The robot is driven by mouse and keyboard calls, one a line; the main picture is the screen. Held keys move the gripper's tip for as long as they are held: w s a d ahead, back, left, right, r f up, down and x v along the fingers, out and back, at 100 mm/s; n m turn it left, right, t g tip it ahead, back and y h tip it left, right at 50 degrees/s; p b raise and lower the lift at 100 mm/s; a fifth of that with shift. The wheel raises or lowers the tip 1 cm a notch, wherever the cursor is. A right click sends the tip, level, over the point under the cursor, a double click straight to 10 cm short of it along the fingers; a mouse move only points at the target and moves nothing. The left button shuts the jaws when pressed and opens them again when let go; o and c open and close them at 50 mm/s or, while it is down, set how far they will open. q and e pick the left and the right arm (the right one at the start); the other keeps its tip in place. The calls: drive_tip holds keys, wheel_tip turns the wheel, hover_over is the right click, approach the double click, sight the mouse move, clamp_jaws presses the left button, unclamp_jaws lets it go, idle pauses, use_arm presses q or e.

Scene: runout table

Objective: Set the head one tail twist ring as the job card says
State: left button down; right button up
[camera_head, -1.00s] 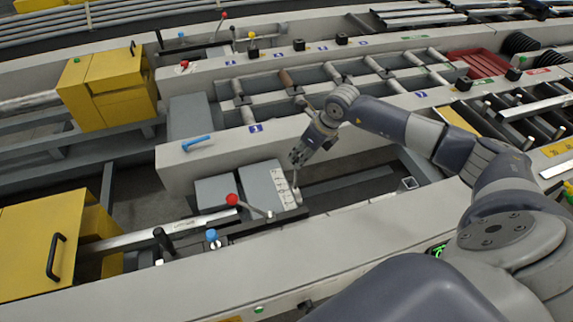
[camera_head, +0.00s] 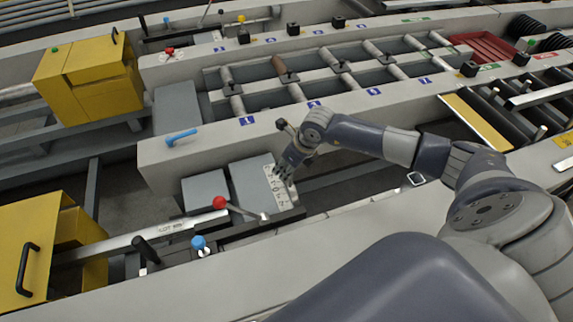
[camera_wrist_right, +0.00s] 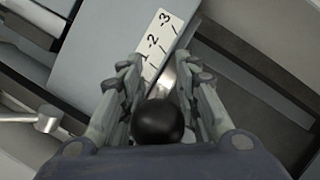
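In the head view a white scale plate (camera_head: 275,186) with black marks lies on a grey box beside the inner rail. In the wrist view the plate (camera_wrist_right: 163,45) shows 1, -2 and -3. A black ball knob (camera_wrist_right: 158,122) with a pale metal rod (camera_wrist_right: 183,75) stands next to this scale. My right gripper (camera_head: 286,178) is over the scale plate in the head view. In the wrist view its fingers (camera_wrist_right: 160,90) are apart, one on each side of the knob; firm contact does not show. My left gripper is out of view. I cannot make out a job card.
A red-knobbed lever (camera_head: 219,202) and a blue knob (camera_head: 198,242) stand left of the scale. Yellow housings (camera_head: 90,75) stand at the left. A blue handle (camera_head: 181,137) sits on the rail behind. A grey beam (camera_head: 330,255) runs along the front.

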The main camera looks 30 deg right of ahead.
drive_tip(key=shift+r, duration=0.1)
drive_tip(key=shift+c, duration=0.6)
drive_tip(key=shift+s+a, duration=0.1)
clamp_jaws()
drive_tip(key=shift+w, duration=0.2)
drive_tip(key=shift+w+f+g+b, duration=0.2)
drive_tip(key=shift+w+g+b, duration=0.1)
drive_tip(key=shift+b, duration=0.2)
drive_tip(key=shift+w+d+f+b, duration=0.1)
drive_tip(key=shift+w+d+b, duration=0.1)
drive_tip(key=shift+w+b, duration=0.15)
drive_tip(key=shift+w+d+f+b, duration=0.15)
drive_tip(key=shift+w+b, duration=0.25)
drive_tip(key=shift+b, duration=0.3)
drive_tip(key=shift+w, duration=0.1)
drive_tip(key=shift+w+d+r, duration=0.1)
drive_tip(key=shift+r, duration=0.1)
drive_tip(key=shift+o, duration=0.6)
unclamp_jaws()
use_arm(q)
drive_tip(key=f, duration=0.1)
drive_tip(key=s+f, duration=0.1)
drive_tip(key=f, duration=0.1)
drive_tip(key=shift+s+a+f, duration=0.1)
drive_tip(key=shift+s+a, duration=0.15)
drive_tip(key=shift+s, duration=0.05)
use_arm(e)
drive_tip(key=shift+w+f, duration=0.15)
